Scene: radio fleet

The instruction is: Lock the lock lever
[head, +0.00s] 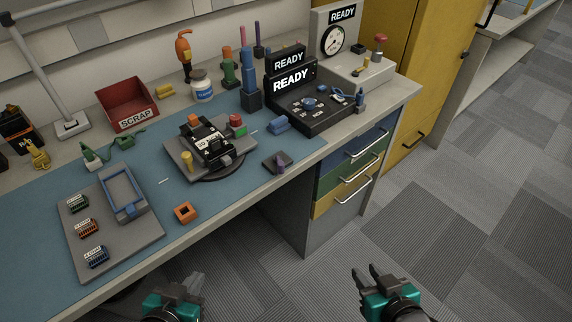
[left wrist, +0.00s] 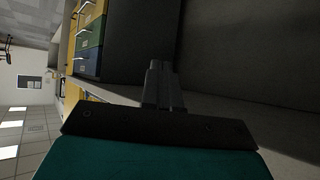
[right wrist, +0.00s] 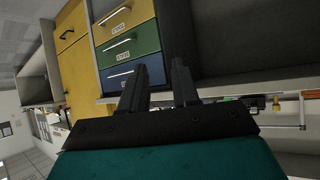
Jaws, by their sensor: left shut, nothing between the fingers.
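A radio unit (head: 211,142), dark with a white label, lies on a grey fixture plate (head: 178,150) over a round dark base on the bench. A yellow knob (head: 187,161) stands at the plate's left, and a red and green part (head: 236,124) at its right. I cannot tell which part is the lock lever or how it is set. My left gripper (head: 193,278) is shut and empty, low before the bench; its fingers (left wrist: 162,80) touch in the left wrist view. My right gripper (head: 366,271) is open and empty over the floor; its fingers (right wrist: 162,82) stand apart.
A purple-handled tool on a dark square pad (head: 270,158) and an orange block (head: 185,213) lie near the bench's front. A grey parts board (head: 140,240) is at left. Black READY consoles (head: 318,118) stand behind. Drawers (head: 345,180) are below. The floor at right is clear.

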